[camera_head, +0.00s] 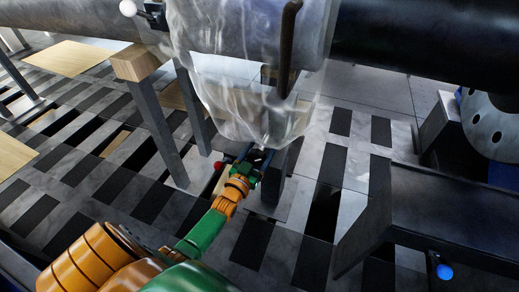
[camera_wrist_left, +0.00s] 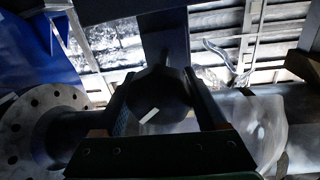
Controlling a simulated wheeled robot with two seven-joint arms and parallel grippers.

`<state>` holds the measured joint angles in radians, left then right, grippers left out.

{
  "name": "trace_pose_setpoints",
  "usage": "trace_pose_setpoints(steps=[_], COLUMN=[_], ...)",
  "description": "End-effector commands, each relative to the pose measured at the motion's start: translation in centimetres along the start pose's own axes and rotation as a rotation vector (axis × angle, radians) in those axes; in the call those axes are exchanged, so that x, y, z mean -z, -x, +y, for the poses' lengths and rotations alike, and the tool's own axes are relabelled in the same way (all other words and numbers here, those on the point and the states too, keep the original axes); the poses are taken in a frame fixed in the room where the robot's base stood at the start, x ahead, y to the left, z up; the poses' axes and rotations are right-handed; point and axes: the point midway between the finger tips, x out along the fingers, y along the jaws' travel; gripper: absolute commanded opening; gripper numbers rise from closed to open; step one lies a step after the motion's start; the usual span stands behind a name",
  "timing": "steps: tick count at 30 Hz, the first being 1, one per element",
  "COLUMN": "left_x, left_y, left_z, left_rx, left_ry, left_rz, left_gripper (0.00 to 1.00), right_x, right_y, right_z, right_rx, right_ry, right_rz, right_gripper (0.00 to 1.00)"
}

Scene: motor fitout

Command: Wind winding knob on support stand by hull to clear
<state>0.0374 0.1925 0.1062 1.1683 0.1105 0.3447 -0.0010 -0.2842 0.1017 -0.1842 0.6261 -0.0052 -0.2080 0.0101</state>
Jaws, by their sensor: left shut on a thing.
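My left gripper (camera_head: 258,156) reaches up from the lower left to a dark support stand (camera_head: 272,188) beneath the hull (camera_head: 90,22), a large grey cylinder along the top. In the left wrist view the gripper (camera_wrist_left: 157,88) is shut on a dark round winding knob (camera_wrist_left: 158,92) with a short white mark on its face. The fingers lie on either side of the knob. In the head view the gripper and the plastic hide most of the knob. My right gripper is out of view.
Clear plastic sheeting (camera_head: 245,105) hangs around the hull just above my gripper. A red ball knob (camera_head: 218,165) is close to its left. A wood-topped post (camera_head: 155,120) stands left. A dark beam with a blue knob (camera_head: 444,271) and a flange (camera_head: 495,130) are at right.

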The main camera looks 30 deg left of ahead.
Motion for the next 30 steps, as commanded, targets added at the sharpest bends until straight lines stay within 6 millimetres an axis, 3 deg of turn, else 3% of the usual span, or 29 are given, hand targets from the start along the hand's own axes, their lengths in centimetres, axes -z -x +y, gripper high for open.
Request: trace_pose_setpoints(steps=[12,28,29,30], left_x=[-0.14,-0.32,-0.32,-0.31], left_y=[0.05,0.1,0.1,0.1], left_z=[0.13,0.18,0.18,0.17], left_rx=[-0.004,-0.005,-0.006,-0.005], left_ry=[-0.159,-0.178,-0.178,-0.178], left_rz=[-0.016,-0.021,-0.021,-0.021], left_gripper=[0.18,0.18,0.79,0.9], right_x=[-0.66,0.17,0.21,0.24], right_y=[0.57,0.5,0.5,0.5], right_z=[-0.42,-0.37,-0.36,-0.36], right_rx=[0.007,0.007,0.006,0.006], right_ry=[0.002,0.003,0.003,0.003], right_rz=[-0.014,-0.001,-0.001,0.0], right_gripper=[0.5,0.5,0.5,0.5])
